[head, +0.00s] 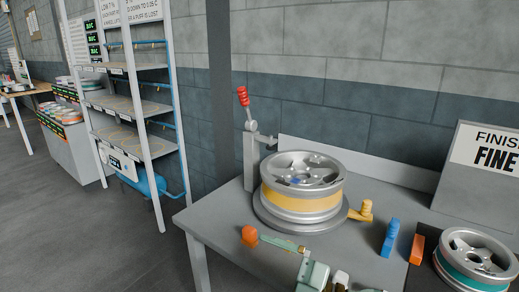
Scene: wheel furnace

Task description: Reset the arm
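A lever arm with a red ribbed grip (243,97) stands tilted slightly left on top of a grey upright post (254,158) at the back left of the bench. A silver spoked wheel with a yellow band (301,200) lies flat on a round grey base (275,220) beside the post. A yellow handle (364,211) sticks out at the right of the base.
The grey bench (225,222) has blue (389,238) and orange (416,249) blocks and a second wheel with a teal band (478,258) at the right. A sign board (484,160) stands behind. Metal shelves (125,105) are at the left. The floor (90,240) between is clear.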

